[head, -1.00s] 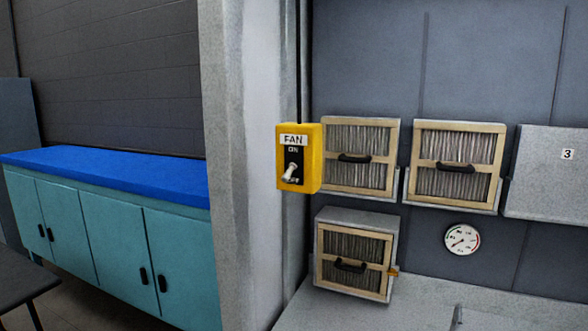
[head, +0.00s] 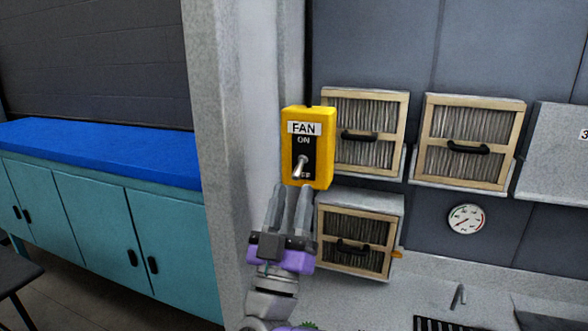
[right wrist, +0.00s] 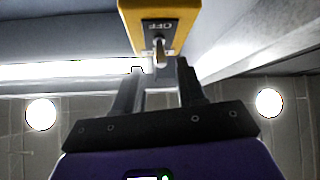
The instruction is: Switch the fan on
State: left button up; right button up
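The yellow fan switch box (head: 325,150) is fixed near the grey column, with a FAN label, ON above and OFF below. Its metal toggle lever (head: 299,167) points down toward OFF. My right gripper (head: 292,188) is just below the box, fingers pointing up at it. In the right wrist view the box (right wrist: 182,15) is at the top, and the lever (right wrist: 160,52) stands between and just beyond the fingertips of the gripper (right wrist: 157,72). The fingers are apart with a gap between them; contact with the lever cannot be told. My left gripper is not in view.
Framed filters (head: 362,108) with black handles are on the wall right of the box, one (head: 355,247) close to my right gripper. A round gauge (head: 466,219) is further right. A teal cabinet (head: 95,225) with a blue top stands left of the grey column (head: 215,130).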

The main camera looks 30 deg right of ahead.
aim_at(297, 170)
jog(key=x, duration=0.5)
jog(key=shift+p, duration=0.4)
grip_shut()
